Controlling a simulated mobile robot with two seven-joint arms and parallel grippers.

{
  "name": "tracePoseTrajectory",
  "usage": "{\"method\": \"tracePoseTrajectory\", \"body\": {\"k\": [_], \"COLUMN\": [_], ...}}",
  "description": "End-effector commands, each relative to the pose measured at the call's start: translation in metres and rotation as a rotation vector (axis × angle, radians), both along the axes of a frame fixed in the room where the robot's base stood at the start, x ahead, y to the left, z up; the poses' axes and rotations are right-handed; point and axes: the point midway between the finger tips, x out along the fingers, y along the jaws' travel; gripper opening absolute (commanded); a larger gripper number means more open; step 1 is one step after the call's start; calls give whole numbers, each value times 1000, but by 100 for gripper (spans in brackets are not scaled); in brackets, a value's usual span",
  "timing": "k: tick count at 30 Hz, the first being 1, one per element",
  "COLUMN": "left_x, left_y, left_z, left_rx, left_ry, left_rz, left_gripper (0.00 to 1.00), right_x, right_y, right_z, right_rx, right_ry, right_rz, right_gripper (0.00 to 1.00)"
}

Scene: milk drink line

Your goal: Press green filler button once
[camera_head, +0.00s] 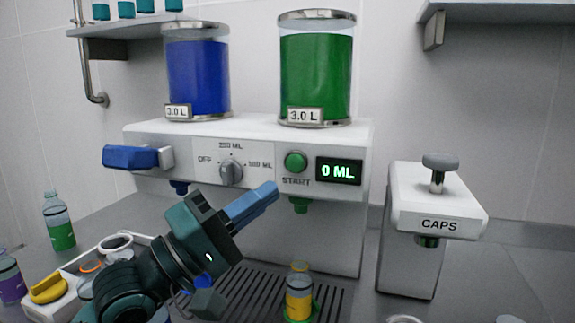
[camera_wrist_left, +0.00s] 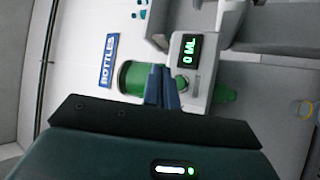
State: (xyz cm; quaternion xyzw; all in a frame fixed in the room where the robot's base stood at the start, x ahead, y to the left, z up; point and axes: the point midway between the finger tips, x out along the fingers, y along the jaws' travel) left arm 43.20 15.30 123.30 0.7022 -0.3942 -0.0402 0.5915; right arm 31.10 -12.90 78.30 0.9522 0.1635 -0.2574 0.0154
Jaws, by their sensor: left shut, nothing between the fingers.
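The green START button (camera_head: 295,161) sits on the front of the white filler machine (camera_head: 345,140), left of the display (camera_head: 338,171), which reads 0 ML. My left gripper (camera_head: 272,191) is shut and empty. In the head view its blue fingertips are just below and left of the button, and I see no clear contact. My right gripper is in neither view.
A dial (camera_head: 231,172) and a blue lever (camera_head: 131,157) are left of the button. A bottle with yellow contents (camera_head: 299,292) stands below the green nozzle (camera_head: 300,206). A CAPS dispenser (camera_head: 438,213) stands at right. A tray with containers is at lower left.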

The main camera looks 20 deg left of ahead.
Motion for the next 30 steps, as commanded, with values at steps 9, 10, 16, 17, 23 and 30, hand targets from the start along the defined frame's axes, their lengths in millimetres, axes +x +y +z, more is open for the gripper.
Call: {"method": "tracePoseTrajectory", "body": {"k": [9,10,16,17,23,30], "left_x": [-3,-3,4,7,33,65], "left_y": [-1,-1,0,-1,-1,-3], "left_z": [5,5,5,4,4,5], "left_rx": [-14,-14,-14,-14,-14,-12], "left_ry": [1,1,1,1,-1,0], "left_rz": [-17,-17,-15,-15,-15,-15], "left_gripper": [0,0,0,0,0,0], "right_x": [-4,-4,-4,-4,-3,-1], "right_y": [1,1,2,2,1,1], "right_z": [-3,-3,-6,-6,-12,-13], "right_rx": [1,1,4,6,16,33], "right_ry": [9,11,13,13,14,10], "right_rz": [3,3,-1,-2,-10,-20], "right_gripper": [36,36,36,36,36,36]}}
